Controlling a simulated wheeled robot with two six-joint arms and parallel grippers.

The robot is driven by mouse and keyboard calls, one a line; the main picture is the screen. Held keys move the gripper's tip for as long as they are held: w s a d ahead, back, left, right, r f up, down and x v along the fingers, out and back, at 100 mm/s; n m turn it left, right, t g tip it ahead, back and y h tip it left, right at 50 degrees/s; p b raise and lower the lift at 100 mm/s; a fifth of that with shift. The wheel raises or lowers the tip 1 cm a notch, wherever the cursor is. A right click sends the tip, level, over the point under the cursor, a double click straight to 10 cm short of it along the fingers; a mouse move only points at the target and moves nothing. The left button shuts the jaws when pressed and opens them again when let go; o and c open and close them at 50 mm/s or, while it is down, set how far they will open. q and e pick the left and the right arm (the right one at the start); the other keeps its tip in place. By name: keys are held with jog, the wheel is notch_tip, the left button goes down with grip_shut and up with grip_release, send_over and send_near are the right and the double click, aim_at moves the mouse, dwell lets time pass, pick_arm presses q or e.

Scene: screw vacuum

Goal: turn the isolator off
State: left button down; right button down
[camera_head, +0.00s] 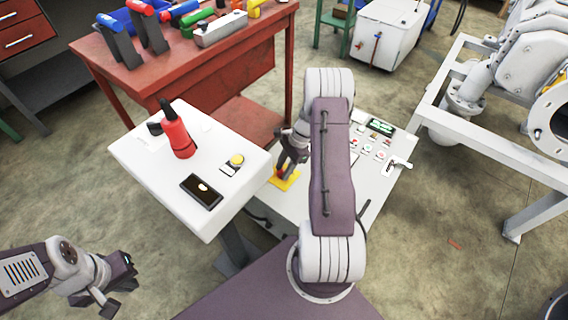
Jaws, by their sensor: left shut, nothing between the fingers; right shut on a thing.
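The isolator is a yellow plate (286,183) on the front left part of the light grey control panel (372,190). A bit of red shows at its knob, mostly hidden by my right gripper (281,172). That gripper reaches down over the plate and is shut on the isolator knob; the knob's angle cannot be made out. My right arm crosses in front of the panel's middle. My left gripper (108,300) is at the lower left, above the floor, shut and empty, well apart from the panel.
A white stand (135,160) to the left holds a red and black tool (177,135), a dark display (201,191) and a yellow button (236,159). A red workbench (190,75) with tools is behind. White pipework framing (455,150) stands right.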

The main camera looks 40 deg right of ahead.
jog(key=n+p, duration=0.1)
jog(key=n+g+p, duration=0.1)
jog(key=n, duration=0.1)
jog(key=shift+w+r, duration=0.1)
jog(key=shift+r, duration=0.1)
jog(key=n+g+p, duration=0.1)
jog(key=n, duration=0.1)
jog(key=shift+w+n, duration=0.1)
jog(key=shift+n, duration=0.3)
jog(key=n+g+p, duration=0.1)
jog(key=n, duration=0.2)
jog(key=shift+a+f+h, duration=0.1)
jog(key=shift+f+h, duration=0.05)
jog(key=shift+h, duration=0.25)
jog(key=n+g, duration=0.1)
jog(key=n, duration=0.1)
jog(key=n+h, duration=0.1)
jog(key=n, duration=0.2)
jog(key=shift+w+g, duration=0.15)
jog(key=shift+g, duration=0.25)
jog(key=shift+n, duration=0.4)
jog(key=c, duration=1)
grip_release()
jog(key=shift+a, duration=0.1)
jog(key=shift+o, duration=0.2)
